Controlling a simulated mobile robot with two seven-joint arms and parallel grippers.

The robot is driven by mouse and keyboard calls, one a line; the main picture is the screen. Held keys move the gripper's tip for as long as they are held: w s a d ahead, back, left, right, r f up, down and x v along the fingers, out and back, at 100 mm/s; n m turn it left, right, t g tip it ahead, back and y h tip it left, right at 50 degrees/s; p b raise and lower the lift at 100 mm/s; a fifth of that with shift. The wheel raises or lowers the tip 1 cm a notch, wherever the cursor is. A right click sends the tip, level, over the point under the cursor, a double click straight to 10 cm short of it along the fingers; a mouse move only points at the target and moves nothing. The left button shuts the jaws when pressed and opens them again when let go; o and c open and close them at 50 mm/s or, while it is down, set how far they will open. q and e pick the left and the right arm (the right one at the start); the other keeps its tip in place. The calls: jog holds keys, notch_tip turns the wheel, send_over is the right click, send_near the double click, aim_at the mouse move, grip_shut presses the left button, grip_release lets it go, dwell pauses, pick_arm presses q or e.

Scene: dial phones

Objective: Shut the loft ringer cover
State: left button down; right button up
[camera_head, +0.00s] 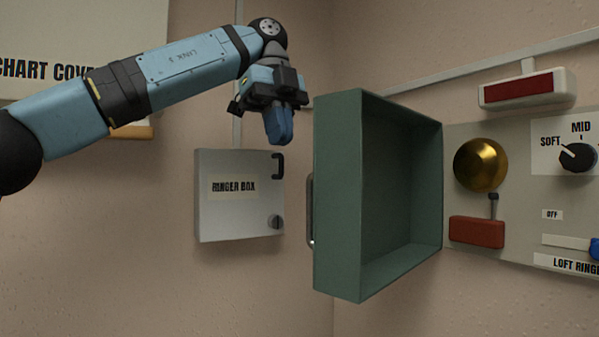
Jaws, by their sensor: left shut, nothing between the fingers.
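The loft ringer cover (377,195) is a green box-shaped lid. It stands swung open, its hollow inside facing right, hinged along its right edge beside the loft ringer panel (518,237). A metal handle (310,209) is on its outer left face. On the panel are a brass bell (480,165), a red block (476,232) and a striker, all uncovered. My left gripper (281,138) is shut and empty, pointing down. It is left of the cover's upper edge and above the ringer box, apart from the handle. My right gripper is not in view.
A grey ringer box (240,213) with a black handle and knob hangs on the wall below my left gripper. A red-fronted lamp (525,90) sits above the bell. A volume dial (577,157) is at the right. A chart cover board (75,45) is upper left.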

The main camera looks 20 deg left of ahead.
aim_at(308, 202)
pick_arm(q)
jog(key=s+d+f+p, duration=0.1)
jog(key=d+f, duration=0.1)
jog(key=s+d+f, duration=0.2)
jog(key=shift+s+d+f+p, duration=0.1)
jog(key=shift+s+f+p, duration=0.15)
jog(key=shift+p, duration=0.15)
jog(key=shift+w+f, duration=0.1)
jog(key=shift+w, duration=0.05)
